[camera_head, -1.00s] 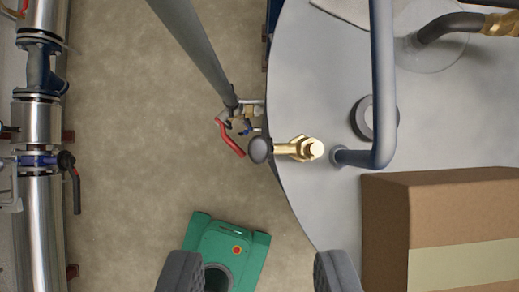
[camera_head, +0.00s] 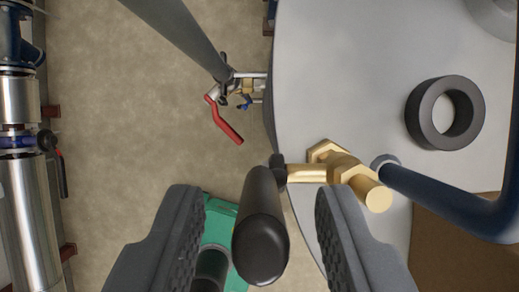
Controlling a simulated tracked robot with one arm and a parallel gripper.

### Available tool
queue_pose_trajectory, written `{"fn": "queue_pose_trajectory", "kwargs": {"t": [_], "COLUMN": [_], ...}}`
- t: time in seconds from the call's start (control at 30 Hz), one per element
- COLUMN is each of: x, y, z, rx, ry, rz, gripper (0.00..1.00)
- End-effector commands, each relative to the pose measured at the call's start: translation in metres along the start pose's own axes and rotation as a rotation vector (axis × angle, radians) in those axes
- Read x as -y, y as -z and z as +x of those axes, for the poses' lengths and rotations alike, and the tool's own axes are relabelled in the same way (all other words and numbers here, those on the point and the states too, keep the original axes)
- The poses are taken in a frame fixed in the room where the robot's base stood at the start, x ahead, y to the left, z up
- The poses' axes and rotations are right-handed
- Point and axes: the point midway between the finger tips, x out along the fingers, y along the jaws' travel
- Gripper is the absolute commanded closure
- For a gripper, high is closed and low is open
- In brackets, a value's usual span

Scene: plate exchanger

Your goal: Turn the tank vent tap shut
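The tank vent tap is a brass fitting (camera_head: 345,175) on the edge of the grey tank top (camera_head: 345,70). Its dark handle (camera_head: 262,230) points toward the camera and down in the picture. My gripper (camera_head: 258,205) is open, with one dark finger on each side of the handle. I cannot tell how deep the handle sits between the fingers.
A dark blue pipe (camera_head: 450,205) rises close to the right of the tap. A black ring (camera_head: 445,112) lies on the tank top. A brown box (camera_head: 455,255) is at lower right. A red-handled valve (camera_head: 224,120) is beyond the tank edge. A green machine (camera_head: 220,215) is below on the floor.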

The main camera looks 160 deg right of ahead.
Motion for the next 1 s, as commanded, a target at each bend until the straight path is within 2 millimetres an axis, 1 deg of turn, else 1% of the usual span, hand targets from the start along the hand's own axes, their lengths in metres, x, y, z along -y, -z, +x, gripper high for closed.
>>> {"fn": "queue_pose_trajectory", "kwargs": {"t": [0.1,0.2,0.47,0.5,0.57,0.6,0.63,0.7,0.73,0.87,1.0], "x": [0.0,0.0,0.0,0.0,0.0,0.0,0.0,0.0,0.009,0.004,0.008], "y": [0.0,0.0,0.0,0.0,0.0,0.0,0.0,0.0,0.003,0.001,0.0], "z": [0.009,0.013,0.014,0.014,0.014,0.014,0.014,0.014,0.015,0.015,0.016], "rx": [0.0,-0.001,-0.001,-0.001,-0.001,-0.001,-0.001,-0.001,-0.001,-0.005,-0.024], "ry": [0.0,0.0,0.0,0.0,0.0,0.0,0.0,0.0,0.0,0.002,0.006], "rz": [0.0,0.0,0.0,0.0,0.0,0.0,0.0,0.0,-0.002,-0.001,-0.01], "gripper": [0.64,0.64,0.64,0.69,0.86,0.97,1.0,1.0,1.0,1.0,1.0]}}
